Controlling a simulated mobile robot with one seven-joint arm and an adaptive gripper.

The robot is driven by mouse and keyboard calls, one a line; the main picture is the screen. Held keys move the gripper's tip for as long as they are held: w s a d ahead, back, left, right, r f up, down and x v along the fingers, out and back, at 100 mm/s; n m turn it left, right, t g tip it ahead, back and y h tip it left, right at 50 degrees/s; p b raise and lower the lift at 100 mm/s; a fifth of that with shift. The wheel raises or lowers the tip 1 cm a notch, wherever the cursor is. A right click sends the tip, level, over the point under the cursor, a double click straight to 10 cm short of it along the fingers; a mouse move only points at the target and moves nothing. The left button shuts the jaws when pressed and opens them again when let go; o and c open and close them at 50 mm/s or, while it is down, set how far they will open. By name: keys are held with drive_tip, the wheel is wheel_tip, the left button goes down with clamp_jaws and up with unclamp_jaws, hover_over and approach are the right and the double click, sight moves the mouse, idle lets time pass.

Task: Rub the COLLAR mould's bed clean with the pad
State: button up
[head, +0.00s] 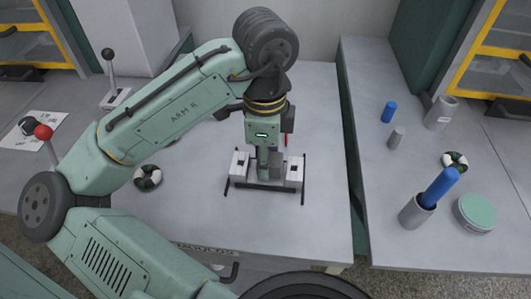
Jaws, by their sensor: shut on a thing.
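My gripper (271,165) points straight down over a low grey mould at the middle of the table. Its fingers are small in the picture and partly merge with what is below them. It is shut on the pad, which is mostly hidden between the fingers and the mould. Pale grey blocks of the mould stand to the left (240,163) and right (294,172) of the gripper. The mould's dark bed (265,186) shows along the front edge. I cannot read a COLLAR label, nor tell whether the pad touches the bed.
Dark-and-white rings lie on the table (148,177) and right bench (455,161). A red-knobbed lever (44,133) stands left. The table's front right is clear.

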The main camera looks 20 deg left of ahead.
drive_tip(key=shift+s+d, duration=0.3)
drive_tip(key=shift+s, duration=0.65)
drive_tip(key=shift+w+a, duration=0.2)
drive_tip(key=shift+w, duration=0.5)
drive_tip(key=shift+w+a, duration=0.2)
drive_tip(key=shift+w, duration=0.45)
drive_tip(key=shift+s+a+p, duration=0.15)
drive_tip(key=shift+a+p, duration=0.35)
drive_tip(key=shift+s+d, duration=0.45)
drive_tip(key=shift+s, duration=0.15)
drive_tip(key=shift+p, duration=0.3)
wheel_tip(320, 180, up, 3)
drive_tip(key=p, duration=0.2)
drive_tip(key=shift+r+p, duration=0.15)
drive_tip(key=shift+p, duration=0.25)
drive_tip(key=shift+r+b, duration=0.3)
drive_tip(key=shift+r, duration=2)
